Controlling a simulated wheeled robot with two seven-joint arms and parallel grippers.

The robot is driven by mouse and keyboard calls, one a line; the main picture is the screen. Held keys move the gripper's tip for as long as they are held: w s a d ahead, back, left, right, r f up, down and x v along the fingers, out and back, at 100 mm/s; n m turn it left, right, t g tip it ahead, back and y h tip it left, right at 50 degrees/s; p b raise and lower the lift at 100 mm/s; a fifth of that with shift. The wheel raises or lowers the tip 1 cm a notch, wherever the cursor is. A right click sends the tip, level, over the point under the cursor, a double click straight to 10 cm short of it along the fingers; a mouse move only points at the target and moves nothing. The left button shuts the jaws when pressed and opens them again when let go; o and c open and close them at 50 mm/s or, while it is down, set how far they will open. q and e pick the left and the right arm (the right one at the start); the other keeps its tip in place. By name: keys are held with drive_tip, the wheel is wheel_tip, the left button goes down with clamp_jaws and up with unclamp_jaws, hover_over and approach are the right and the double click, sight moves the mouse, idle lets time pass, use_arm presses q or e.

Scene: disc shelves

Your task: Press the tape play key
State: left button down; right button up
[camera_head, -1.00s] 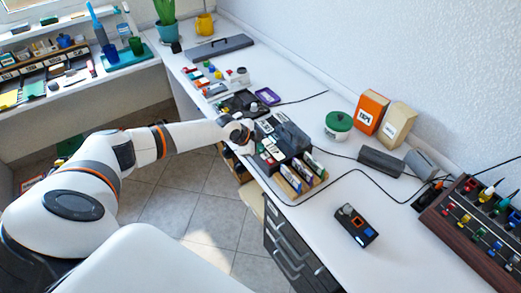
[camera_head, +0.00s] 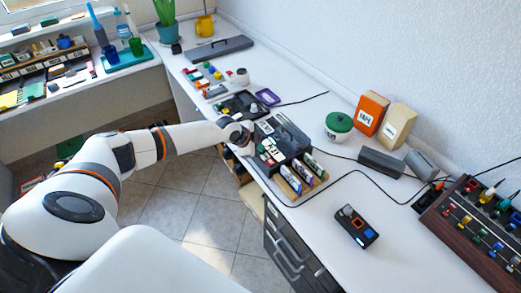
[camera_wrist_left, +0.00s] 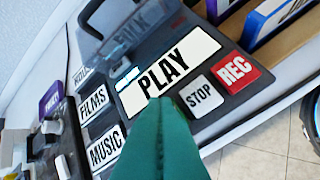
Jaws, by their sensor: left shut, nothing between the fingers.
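The dark tape player (camera_head: 290,135) stands on the long white counter, with its keys on the side near my left arm. In the left wrist view its large white PLAY key (camera_wrist_left: 172,62) is tilted in the picture, beside the white STOP key (camera_wrist_left: 199,97) and the red REC key (camera_wrist_left: 234,71). My left gripper (camera_head: 246,137) is at the player's near edge. In the left wrist view its green fingers (camera_wrist_left: 160,100) are shut and empty, their tips overlapping the lower edge of the PLAY key. I cannot tell whether they touch it. My right gripper is not in view.
FILMS (camera_wrist_left: 93,103) and MUSIC (camera_wrist_left: 106,147) labels lie left of the PLAY key. Upright cases (camera_head: 300,176) stand close beside the player. A black cable (camera_head: 350,176) crosses the counter. A small black box (camera_head: 356,227) stands to the right, with bare counter around it.

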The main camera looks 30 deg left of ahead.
sight(259, 152)
use_arm(q)
drive_tip(key=shift+r+p, duration=0.3)
drive_tip(key=shift+r, duration=0.35)
wheel_tip(259, 152, up, 5)
drive_tip(key=p, duration=0.4)
idle(0.6)
